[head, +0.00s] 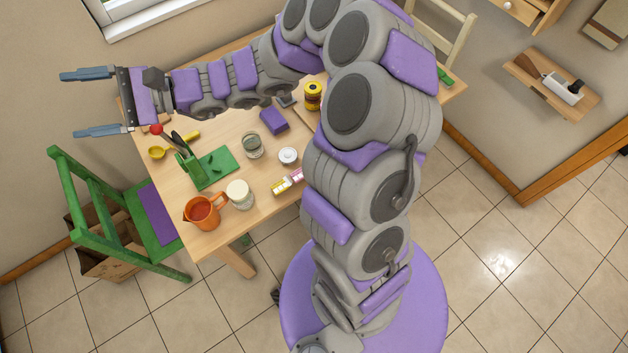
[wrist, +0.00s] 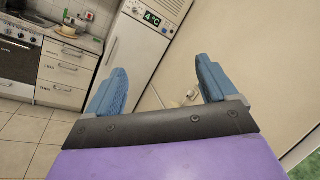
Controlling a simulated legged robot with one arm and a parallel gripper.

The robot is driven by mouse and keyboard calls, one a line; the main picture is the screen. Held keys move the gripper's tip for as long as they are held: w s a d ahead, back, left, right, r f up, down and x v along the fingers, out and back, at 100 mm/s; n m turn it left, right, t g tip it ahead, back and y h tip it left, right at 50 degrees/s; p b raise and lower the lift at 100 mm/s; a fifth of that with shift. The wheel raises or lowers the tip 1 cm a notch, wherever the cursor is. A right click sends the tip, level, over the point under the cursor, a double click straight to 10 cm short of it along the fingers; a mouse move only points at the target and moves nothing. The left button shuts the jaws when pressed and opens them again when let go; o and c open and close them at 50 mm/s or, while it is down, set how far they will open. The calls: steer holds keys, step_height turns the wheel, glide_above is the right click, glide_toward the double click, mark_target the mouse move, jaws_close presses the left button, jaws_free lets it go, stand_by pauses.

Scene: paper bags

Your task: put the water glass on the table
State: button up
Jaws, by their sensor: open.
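My gripper (head: 90,102) is open and empty in the head view, out past the far left end of the table and above its level. In the wrist view its two blue fingers (wrist: 162,85) stand wide apart with nothing between them. The wooden table (head: 222,237) lies below my arm. A clear glass (head: 253,146) stands upright on the table near its middle; it looks like the water glass. My gripper is far to the left of it. The glass does not show in the wrist view.
The wrist view shows a fridge (wrist: 146,50) and kitchen drawers (wrist: 68,72).

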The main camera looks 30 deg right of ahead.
steer(key=s+f+n+g+h, duration=0.2)
steer(key=s+n+g+h, duration=0.25)
steer(key=s, duration=0.65)
steer(key=s+f+n+g+h, duration=0.35)
steer(key=s+n, duration=0.25)
steer(key=s, duration=0.5)
steer(key=s+d+f+h, duration=0.2)
steer(key=s+d+h, duration=0.1)
steer(key=d, duration=0.5)
steer(key=s+d+f+n+t+h, duration=0.1)
steer(key=s+d+f+h, duration=0.1)
steer(key=d+h, duration=0.3)
steer(key=s+d+f+t+h, duration=0.1)
steer(key=s+d+h, duration=0.3)
steer(key=d, duration=0.7)
steer(key=shift+s+d+f+n+h, duration=0.25)
steer(key=shift+s+f+n+h, duration=0.05)
steer(key=shift+s+f+n, duration=0.1)
